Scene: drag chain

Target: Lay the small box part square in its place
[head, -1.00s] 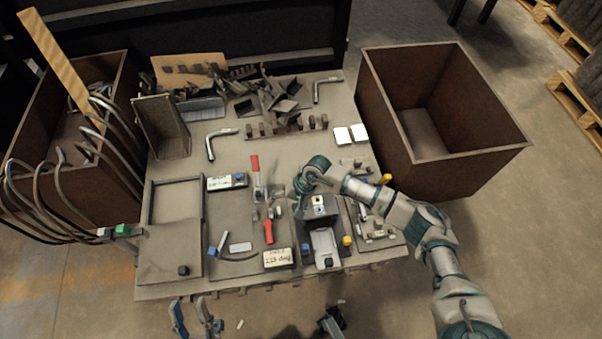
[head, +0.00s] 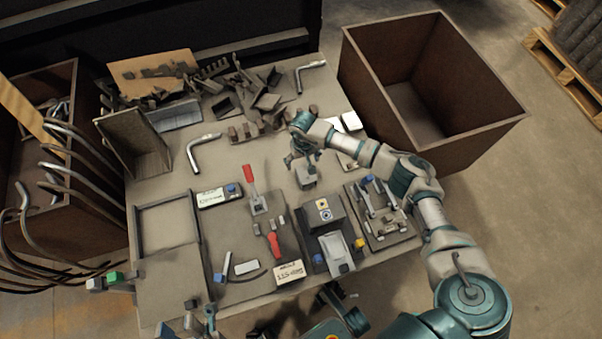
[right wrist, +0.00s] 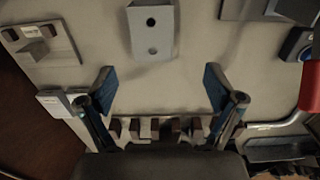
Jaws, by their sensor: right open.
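A small grey box part (head: 307,180) rests on the table near its middle, under my right gripper in the head view. In the right wrist view the box part (right wrist: 152,30) shows a pale face with two dark round holes. My right gripper (head: 301,160) is open and empty. Its fingertips (right wrist: 158,82) are wide apart in the right wrist view, with the box part beyond them and apart from them. My left gripper (head: 200,318) is at the bottom edge of the head view, off the table's front, partly cut off.
A dark block with a yellow-marked top (head: 323,211) stands in front, with a grey tray (head: 340,250). A clamp fixture (head: 380,212) lies to the right. A red-handled clamp (head: 249,176) is left, and brown posts (right wrist: 155,128) stand in a row behind. A brown bin (head: 440,90) is back right.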

